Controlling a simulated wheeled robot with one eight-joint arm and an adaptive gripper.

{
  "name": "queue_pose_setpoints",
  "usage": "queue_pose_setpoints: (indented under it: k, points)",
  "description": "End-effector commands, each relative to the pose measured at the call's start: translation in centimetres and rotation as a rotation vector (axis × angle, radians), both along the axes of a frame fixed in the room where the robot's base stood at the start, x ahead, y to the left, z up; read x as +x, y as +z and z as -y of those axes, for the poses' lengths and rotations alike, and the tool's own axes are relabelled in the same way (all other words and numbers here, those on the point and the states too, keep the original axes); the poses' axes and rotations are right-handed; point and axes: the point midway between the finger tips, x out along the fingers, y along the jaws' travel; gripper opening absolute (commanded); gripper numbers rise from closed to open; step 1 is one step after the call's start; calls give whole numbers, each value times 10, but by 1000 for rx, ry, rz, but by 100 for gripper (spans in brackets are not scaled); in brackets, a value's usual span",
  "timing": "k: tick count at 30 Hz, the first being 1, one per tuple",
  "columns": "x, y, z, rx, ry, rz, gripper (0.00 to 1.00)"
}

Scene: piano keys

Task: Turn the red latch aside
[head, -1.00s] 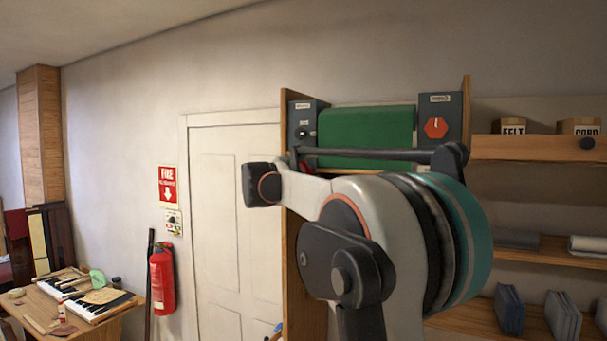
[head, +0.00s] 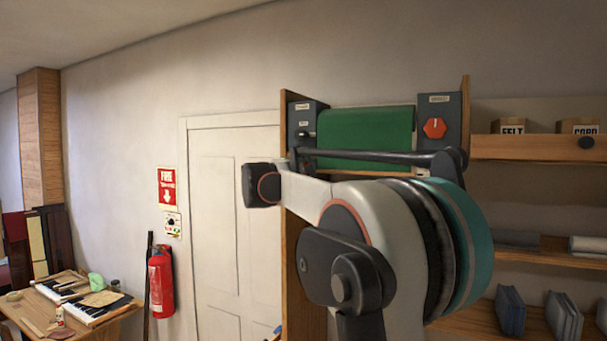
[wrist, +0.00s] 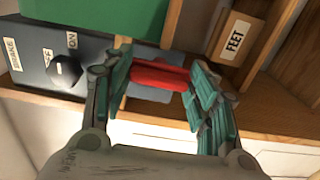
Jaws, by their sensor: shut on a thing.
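In the wrist view the red latch (wrist: 158,75) is a short red bar lying crosswise between the two green-padded fingers of my gripper (wrist: 163,88). The gripper is shut on it, with the pads at either end of the bar. The latch is beside a dark grey panel (wrist: 40,65) with white labels and a black knob. In the head view the panel (head: 302,117) stands left of a green roll or cover (head: 365,128). I cannot make out the latch or fingertips there.
A red hexagonal knob (head: 435,128) is on the right-hand dark panel. A dark bar (head: 380,158) crosses below the green cover. Shelves with a FELT box (head: 513,129) are at right. A white door (head: 240,170) and fire extinguisher (head: 161,283) are at left.

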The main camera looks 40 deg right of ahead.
Motion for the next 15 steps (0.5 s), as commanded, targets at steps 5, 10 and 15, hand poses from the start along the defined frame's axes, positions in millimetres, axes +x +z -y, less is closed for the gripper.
queue_pose_setpoints:
  k: [5,10,15]
  points:
    - [0,-1,0,6,-1,11,29]
    - [0,-1,0,6,-1,10,29]
    - [0,-1,0,6,-1,10,64]
